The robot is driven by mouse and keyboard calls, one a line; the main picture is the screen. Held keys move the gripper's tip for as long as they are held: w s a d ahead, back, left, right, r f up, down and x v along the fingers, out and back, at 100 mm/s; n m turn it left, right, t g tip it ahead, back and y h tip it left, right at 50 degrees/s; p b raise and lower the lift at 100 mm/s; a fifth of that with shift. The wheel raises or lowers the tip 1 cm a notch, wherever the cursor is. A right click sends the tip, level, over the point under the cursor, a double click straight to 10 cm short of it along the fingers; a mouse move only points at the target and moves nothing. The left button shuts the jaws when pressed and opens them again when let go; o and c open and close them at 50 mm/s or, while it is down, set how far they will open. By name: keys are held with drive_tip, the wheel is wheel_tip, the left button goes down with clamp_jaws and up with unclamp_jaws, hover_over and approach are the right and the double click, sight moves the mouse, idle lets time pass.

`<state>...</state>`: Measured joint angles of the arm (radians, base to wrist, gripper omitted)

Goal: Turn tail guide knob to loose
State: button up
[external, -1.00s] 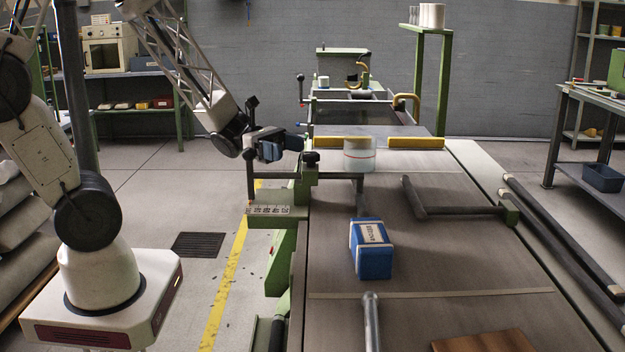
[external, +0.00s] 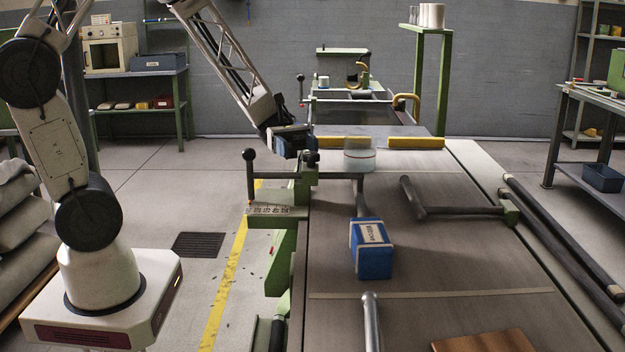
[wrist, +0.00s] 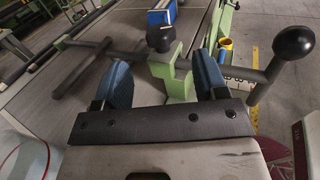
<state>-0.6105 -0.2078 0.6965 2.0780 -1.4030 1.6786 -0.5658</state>
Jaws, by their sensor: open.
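The black knob (external: 310,158) sits on top of a green bracket (external: 306,178) at the left edge of the conveyor table. In the wrist view the knob (wrist: 160,38) stands beyond the fingers, in line with the gap between them. My gripper (external: 301,143) is open and empty, just behind the knob in the external view. Its two blue finger pads also show in the wrist view (wrist: 162,80), with the green bracket between and beyond them. The pads look apart from the knob. Which way the knob is turned cannot be told.
A lever with a black ball end (external: 249,155) stands left of the bracket, above a scale plate (external: 270,210). A translucent cylinder (external: 359,154) stands close right of my gripper. A blue box (external: 371,249) and a dark guide bar (external: 455,211) are on the table.

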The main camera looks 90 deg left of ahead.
sight(311, 153)
drive_tip(key=shift+d, duration=0.1)
drive_tip(key=shift+x, duration=3.85)
drive_tip(key=shift+c, duration=0.5)
drive_tip(key=c, duration=0.8)
drive_tip(key=shift+s+n+t+y, duration=0.1)
drive_tip(key=shift+n+t+y, duration=0.2)
drive_tip(key=shift+n+t, duration=0.3)
drive_tip(key=shift+n+t+y, duration=2.3)
drive_tip(key=shift+t+y, duration=0.2)
drive_tip(key=shift+t, duration=0.4)
